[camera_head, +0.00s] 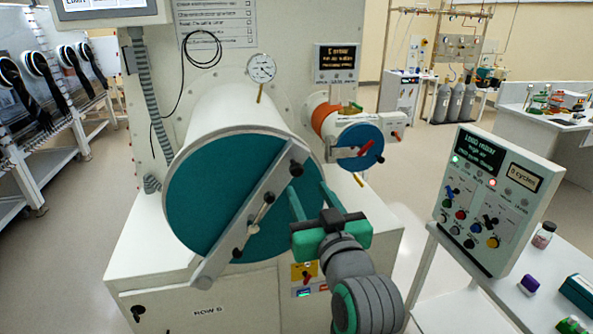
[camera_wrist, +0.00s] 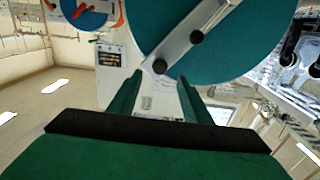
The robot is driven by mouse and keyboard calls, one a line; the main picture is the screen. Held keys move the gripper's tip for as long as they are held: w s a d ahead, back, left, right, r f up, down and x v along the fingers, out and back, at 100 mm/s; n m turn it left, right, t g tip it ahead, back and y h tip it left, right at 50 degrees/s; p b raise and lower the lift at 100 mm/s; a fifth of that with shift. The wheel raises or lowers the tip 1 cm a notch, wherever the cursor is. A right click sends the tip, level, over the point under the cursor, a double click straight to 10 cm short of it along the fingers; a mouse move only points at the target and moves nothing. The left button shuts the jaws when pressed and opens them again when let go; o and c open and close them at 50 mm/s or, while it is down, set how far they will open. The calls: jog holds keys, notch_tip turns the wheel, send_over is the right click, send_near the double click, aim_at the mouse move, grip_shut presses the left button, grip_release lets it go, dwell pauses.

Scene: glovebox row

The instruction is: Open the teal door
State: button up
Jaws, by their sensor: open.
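The teal door (camera_head: 218,195) is a large round disc on the front end of a white cylinder (camera_head: 232,112). A grey bar (camera_head: 228,243) crosses it diagonally, with black knobs near its ends and a small handle (camera_head: 260,209) at its middle. The door looks closed. My gripper (camera_head: 308,189) is open and empty, in front of the door's right side, right of the handle. In the wrist view the teal door (camera_wrist: 238,48) and bar (camera_wrist: 187,36) lie beyond the open fingers (camera_wrist: 157,88). I cannot tell whether a finger touches the door.
A smaller blue round door (camera_head: 360,146) with a red handle is on the right. A control panel (camera_head: 487,200) stands on a side table (camera_head: 500,285) at right, with small items on it. A gauge (camera_head: 261,68) sits above the cylinder. Floor is open at left.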

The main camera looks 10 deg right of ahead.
aim_at(298, 173)
jog(key=w, duration=1)
jog(key=shift+w+a, duration=0.25)
jog(key=shift+w, duration=0.15)
jog(key=shift+c, duration=0.4)
grip_shut()
